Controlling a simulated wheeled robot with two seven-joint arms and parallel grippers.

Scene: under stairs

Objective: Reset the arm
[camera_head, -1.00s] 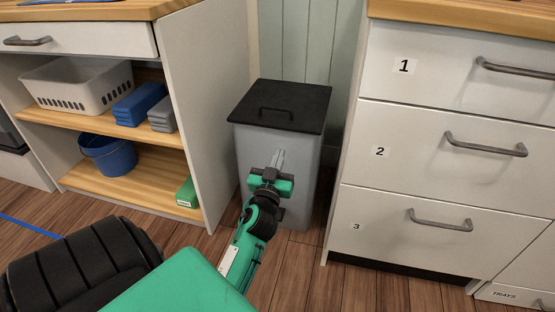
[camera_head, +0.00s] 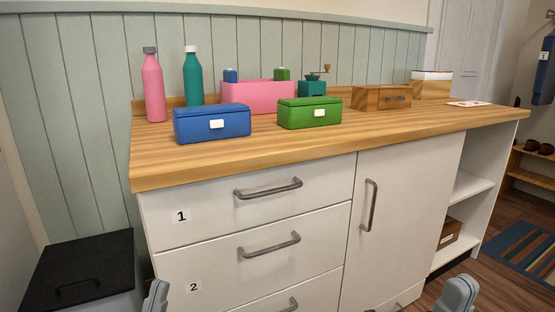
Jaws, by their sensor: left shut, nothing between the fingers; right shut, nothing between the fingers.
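My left gripper (camera_head: 156,296) shows only its grey fingertips at the bottom edge, in front of the drawers and right of the bin. It is shut and empty. My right gripper (camera_head: 458,295) shows its grey fingers at the bottom right, in front of the cabinet's open shelf end. It is shut and empty. Both arms are otherwise below the picture. Neither gripper visibly touches anything.
A white cabinet (camera_head: 240,210) has numbered drawers, a door and a wooden top (camera_head: 330,140). On top stand a blue box (camera_head: 187,131), a green box (camera_head: 297,118), a pink bottle (camera_head: 154,95) and a teal bottle (camera_head: 193,80). A black-lidded bin (camera_head: 85,262) stands at left.

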